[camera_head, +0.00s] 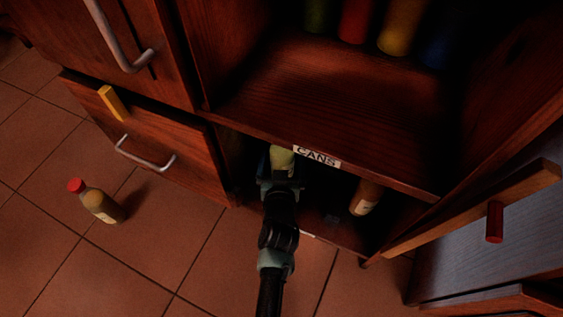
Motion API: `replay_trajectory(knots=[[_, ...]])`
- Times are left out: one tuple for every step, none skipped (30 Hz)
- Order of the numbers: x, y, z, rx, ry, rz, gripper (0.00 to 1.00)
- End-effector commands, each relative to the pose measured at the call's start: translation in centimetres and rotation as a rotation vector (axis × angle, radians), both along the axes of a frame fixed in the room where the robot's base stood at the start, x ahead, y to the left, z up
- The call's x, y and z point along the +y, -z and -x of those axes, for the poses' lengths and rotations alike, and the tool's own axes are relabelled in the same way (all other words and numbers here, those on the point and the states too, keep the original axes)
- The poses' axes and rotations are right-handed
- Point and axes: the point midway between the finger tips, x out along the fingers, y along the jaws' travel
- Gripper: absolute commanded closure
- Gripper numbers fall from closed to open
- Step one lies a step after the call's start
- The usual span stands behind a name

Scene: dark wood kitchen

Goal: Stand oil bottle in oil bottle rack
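My gripper (281,177) reaches into the low, dark compartment under the shelf labelled "CANS". A pale yellow-green bottle (282,157), seemingly the oil bottle, shows between its fingers, and the gripper looks shut on it. The bottle's lower part is hidden by the gripper and shadow. To the right in the same compartment, apart from my gripper, an orange-brown bottle with a pale label (364,199) leans. The rack is too dark to make out; a small pale strip (308,235) shows at the compartment's front edge.
A bottle with a red cap (100,204) is on the tiled floor at left. A yellow block (112,102) rests on a drawer (150,135) with a metal handle. The "CANS" shelf (320,100) lies just above my gripper. An open door (480,210) stands at right.

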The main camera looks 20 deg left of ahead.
Motion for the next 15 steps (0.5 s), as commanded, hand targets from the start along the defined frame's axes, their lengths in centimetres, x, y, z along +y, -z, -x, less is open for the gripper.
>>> replay_trajectory(knots=[[0.0, -0.2, 0.0, -0.001, 0.0, 0.0, 0.0], [0.0, -0.4, 0.0, 0.0, 0.0, -0.001, 0.0], [-0.2, -0.4, 0.5, 0.002, 0.001, -0.001, 0.0], [-0.3, -0.5, 0.8, 0.002, 0.0, 0.0, 0.0], [-0.4, -0.7, 1.2, 0.002, 0.0, 0.0, 0.0], [-0.6, -0.9, 1.8, 0.002, 0.0, 0.0, 0.0], [-0.8, -1.1, 2.2, 0.003, 0.001, -0.001, 0.0], [-1.0, -1.3, 2.8, 0.003, 0.0, 0.0, 0.0], [-1.2, -1.5, 3.5, 0.003, -0.001, 0.0, 0.0], [-1.4, -1.7, 4.1, 0.003, -0.001, 0.0, 0.0], [-1.6, -1.9, 4.6, 0.003, -0.001, 0.001, 0.0], [-1.9, -2.2, 5.4, 0.003, -0.002, 0.001, 0.0], [-2.1, -2.3, 5.9, 0.004, -0.002, 0.001, 0.0], [-2.3, -2.5, 6.4, 0.003, -0.002, 0.001, 0.0], [-2.6, -2.8, 7.1, 0.003, -0.002, 0.001, 0.0]])
